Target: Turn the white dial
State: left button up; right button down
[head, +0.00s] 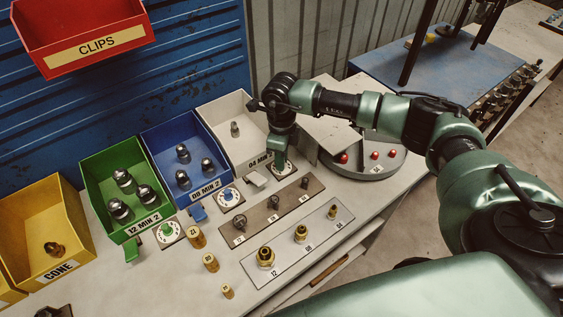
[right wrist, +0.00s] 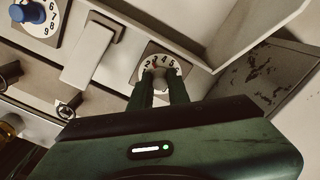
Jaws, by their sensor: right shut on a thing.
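The white dial (head: 286,170) is a small numbered disc in front of the white bin (head: 222,118) on the bench. In the right wrist view the dial face (right wrist: 172,64) shows numbers around its upper edge. My right gripper (head: 280,160) points down over it. In the right wrist view its two fingers (right wrist: 159,75) are shut on the dial's pale knob at the centre, which they partly hide. The lower part of the dial face is hidden behind the fingers. My left gripper is not in view.
A blue-knobbed dial (head: 229,196) and a green-knobbed dial (head: 169,232) stand to the left. Blue (head: 206,178), green (head: 119,166) and yellow (head: 72,222) bins line the back. Plates with fittings (head: 299,245) lie in front. A round grey tray (head: 376,168) is at right.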

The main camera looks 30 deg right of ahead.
jog(key=n+b, duration=0.5)
jog(key=shift+w+f+b, duration=0.1)
jog(key=shift+f+b, duration=0.05)
jog(key=shift+b, duration=0.2)
jog(key=shift+r+n+b, duration=0.15)
jog(key=shift+n+b, duration=0.7)
jog(key=shift+n, duration=0.3)
jog(key=shift+r+n+b, duration=0.1)
jog(key=shift+n+b, duration=0.75)
jog(key=shift+n, duration=0.3)
jog(key=c, duration=1.3)
grip_release()
jog(key=shift+c, duration=0.2)
